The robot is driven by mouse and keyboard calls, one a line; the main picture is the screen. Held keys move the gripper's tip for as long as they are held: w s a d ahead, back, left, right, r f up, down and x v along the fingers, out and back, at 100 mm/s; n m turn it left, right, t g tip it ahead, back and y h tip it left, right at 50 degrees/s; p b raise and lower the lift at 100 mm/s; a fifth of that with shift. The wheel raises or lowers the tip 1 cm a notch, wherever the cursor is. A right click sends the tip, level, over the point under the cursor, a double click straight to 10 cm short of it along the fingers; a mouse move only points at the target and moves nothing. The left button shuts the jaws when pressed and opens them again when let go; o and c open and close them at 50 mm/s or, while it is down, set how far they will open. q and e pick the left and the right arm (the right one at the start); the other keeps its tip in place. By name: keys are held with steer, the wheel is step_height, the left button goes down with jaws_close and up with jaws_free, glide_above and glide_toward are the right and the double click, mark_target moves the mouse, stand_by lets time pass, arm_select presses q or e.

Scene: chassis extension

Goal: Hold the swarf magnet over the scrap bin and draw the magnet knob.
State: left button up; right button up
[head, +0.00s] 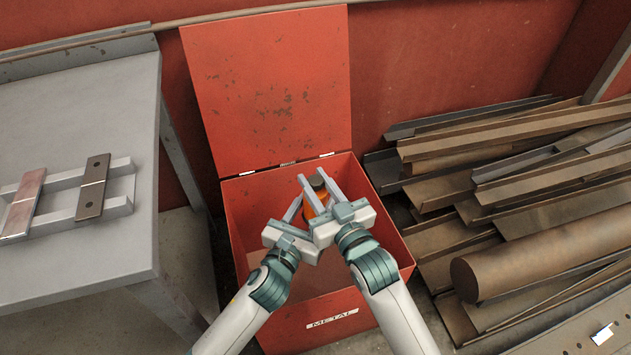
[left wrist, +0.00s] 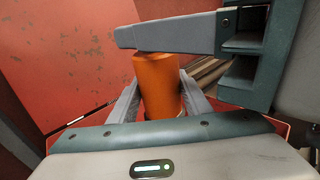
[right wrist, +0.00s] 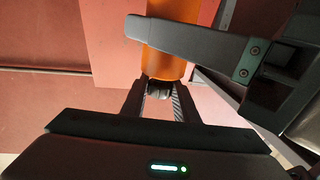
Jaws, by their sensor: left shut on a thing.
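The swarf magnet is an orange cylinder (head: 313,207) with a dark knob (head: 318,184) on its end, held over the open red scrap bin (head: 240,215). My left gripper (head: 305,207) is shut on the orange body, which also fills the left wrist view (left wrist: 159,88). My right gripper (head: 312,174) is open, its fingers on either side of the knob. The right wrist view shows the dark knob (right wrist: 160,89) between those fingers, below the orange body (right wrist: 170,55). The grippers hide part of the magnet in the head view.
The bin's red lid (head: 270,90) stands open behind it. A grey table (head: 80,250) with a metal frame and plates (head: 92,187) is at the left. Steel profiles and a thick round bar (head: 540,240) are stacked close to the bin's right.

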jaws_close()
steer(key=shift+r, duration=1.4)
steer(key=o, duration=0.8)
jaws_free()
steer(key=shift+o, duration=0.2)
steer(key=v, duration=1.2)
